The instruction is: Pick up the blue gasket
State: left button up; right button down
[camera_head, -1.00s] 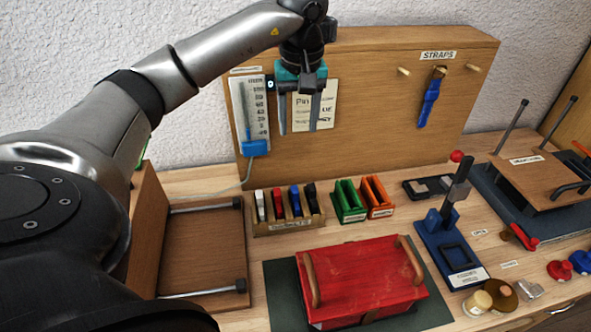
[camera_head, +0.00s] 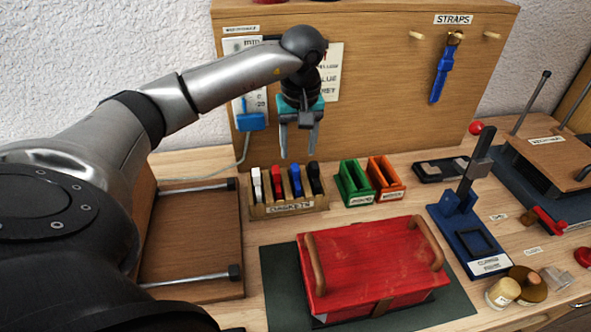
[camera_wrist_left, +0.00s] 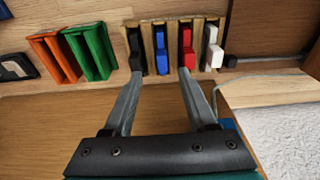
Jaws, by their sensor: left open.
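The blue gasket (camera_head: 295,183) stands in a slot of the wooden gasket rack (camera_head: 290,208), between the red and the black gasket. It also shows in the left wrist view (camera_wrist_left: 161,52), between the open fingers' lines. My left gripper (camera_head: 298,152) is open and empty, pointing down just above and behind the rack. In the left wrist view the left gripper (camera_wrist_left: 158,85) has its fingertips near the rack, one towards the black gasket (camera_wrist_left: 136,50) and one towards the red gasket (camera_wrist_left: 187,48). The fingers appear apart from the gaskets. My right gripper is not in view.
A white gasket (camera_head: 257,184) fills the end slot. Green (camera_head: 354,183) and orange (camera_head: 385,178) holders stand right of the rack. A red box (camera_head: 365,265) with handles lies in front. A blue clamp stand (camera_head: 468,235) is further right. The backboard (camera_head: 375,100) rises behind.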

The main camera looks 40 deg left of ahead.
aim_at(295, 167)
pick_arm(q)
jog(key=f, duration=0.2)
jog(key=a+f, duration=0.1)
jog(key=f, duration=0.2)
jog(key=f+b, duration=0.1)
jog(key=f, duration=0.1)
jog(key=shift+w+a+f, duration=0.15)
jog(key=shift+w+f, duration=0.15)
grip_shut()
dwell(1.2)
